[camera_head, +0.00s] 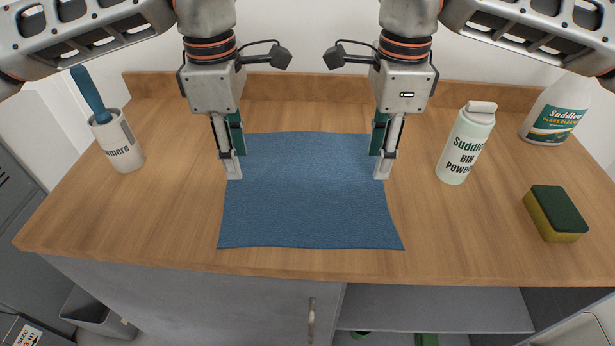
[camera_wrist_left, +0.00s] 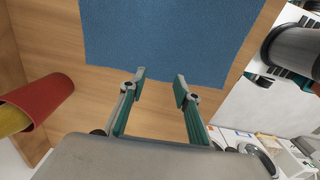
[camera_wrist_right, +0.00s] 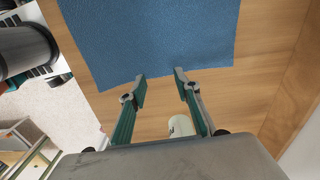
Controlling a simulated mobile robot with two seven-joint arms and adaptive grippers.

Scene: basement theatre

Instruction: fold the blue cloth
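The blue cloth (camera_head: 310,205) lies flat and spread out on the wooden counter, roughly square, with slightly wavy edges and no fold. My left gripper (camera_head: 233,178) points down at the cloth's left edge, towards the far half. In the left wrist view its two fingers (camera_wrist_left: 160,84) are apart with nothing between them, beside the cloth's edge (camera_wrist_left: 165,45). My right gripper (camera_head: 382,178) points down at the right edge. In the right wrist view its fingers (camera_wrist_right: 160,84) are also apart and empty near the cloth (camera_wrist_right: 150,40). I cannot tell the exact height of the fingertips above the counter.
A white holder with a blue-handled brush (camera_head: 122,145) stands at the left. A powder bottle (camera_head: 463,150), a cleaner bottle (camera_head: 556,112) and a green-yellow sponge (camera_head: 556,214) are at the right. A raised wooden ledge (camera_head: 310,90) runs along the back. Counter around the cloth is clear.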

